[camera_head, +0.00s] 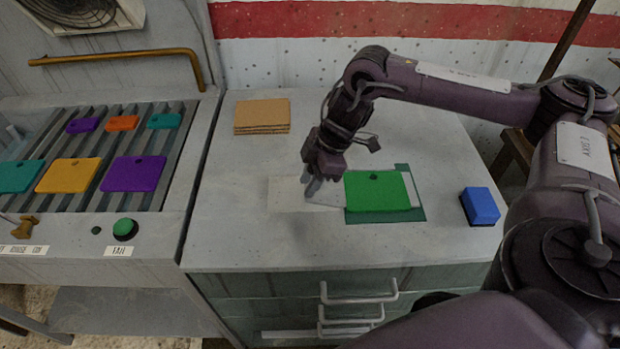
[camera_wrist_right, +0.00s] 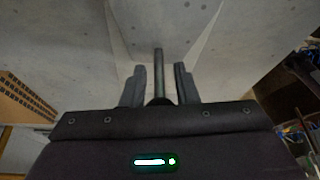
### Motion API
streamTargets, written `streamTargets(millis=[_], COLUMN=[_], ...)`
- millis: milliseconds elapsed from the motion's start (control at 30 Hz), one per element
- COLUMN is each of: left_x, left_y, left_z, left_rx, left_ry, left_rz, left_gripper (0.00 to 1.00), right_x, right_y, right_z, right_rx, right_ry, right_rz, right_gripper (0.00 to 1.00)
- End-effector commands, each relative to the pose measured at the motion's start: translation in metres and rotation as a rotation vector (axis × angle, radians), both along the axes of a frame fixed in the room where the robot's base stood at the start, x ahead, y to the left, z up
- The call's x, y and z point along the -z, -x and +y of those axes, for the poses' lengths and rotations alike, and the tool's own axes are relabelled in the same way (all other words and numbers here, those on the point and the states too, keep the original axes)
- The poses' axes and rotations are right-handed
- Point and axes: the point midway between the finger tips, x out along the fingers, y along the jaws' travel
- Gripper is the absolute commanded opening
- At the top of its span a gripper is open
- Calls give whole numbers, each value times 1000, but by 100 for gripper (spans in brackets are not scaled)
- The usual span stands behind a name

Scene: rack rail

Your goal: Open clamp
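My right gripper (camera_head: 314,188) reaches down over a pale flat plate (camera_head: 288,198) just left of a green tablet (camera_head: 376,192). In the right wrist view my right gripper (camera_wrist_right: 160,84) has its two fingers apart. A dark upright rod (camera_wrist_right: 158,62) shows between the fingers, with gaps on both sides. It may be the clamp's handle; the rest of the clamp is hidden by the gripper in the head view. The green tablet lies on a dark green mat (camera_head: 420,215). My left gripper is not in view.
A blue block (camera_head: 480,206) lies right of the tablet. A brown cardboard stack (camera_head: 262,116) lies at the back left of the worktop (camera_head: 230,220). A slatted rack (camera_head: 90,199) with several coloured tablets and a green button (camera_head: 124,228) stands to the left. The worktop's front left is clear.

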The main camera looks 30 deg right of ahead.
Motion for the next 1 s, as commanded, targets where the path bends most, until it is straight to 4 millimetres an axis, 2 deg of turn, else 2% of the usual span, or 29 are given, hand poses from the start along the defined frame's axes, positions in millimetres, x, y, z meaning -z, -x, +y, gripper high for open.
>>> streamTargets(millis=[67,267,500,633,967,1000], left_x=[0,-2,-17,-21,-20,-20], left_y=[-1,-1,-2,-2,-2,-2], left_z=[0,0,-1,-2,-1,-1], left_rx=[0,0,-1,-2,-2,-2], left_ry=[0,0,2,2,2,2], left_rz=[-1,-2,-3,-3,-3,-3], left_gripper=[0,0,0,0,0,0], right_x=[0,-1,-3,-2,-1,-1], right_y=[0,-1,-21,-30,-32,-32], right_z=[0,2,37,49,52,52], right_rx=[-1,-2,-7,-4,-1,-1], right_ry=[0,0,-3,-3,-1,-1], right_rz=[0,0,0,0,-2,-2], right_gripper=[0,0,0,0,0,28])
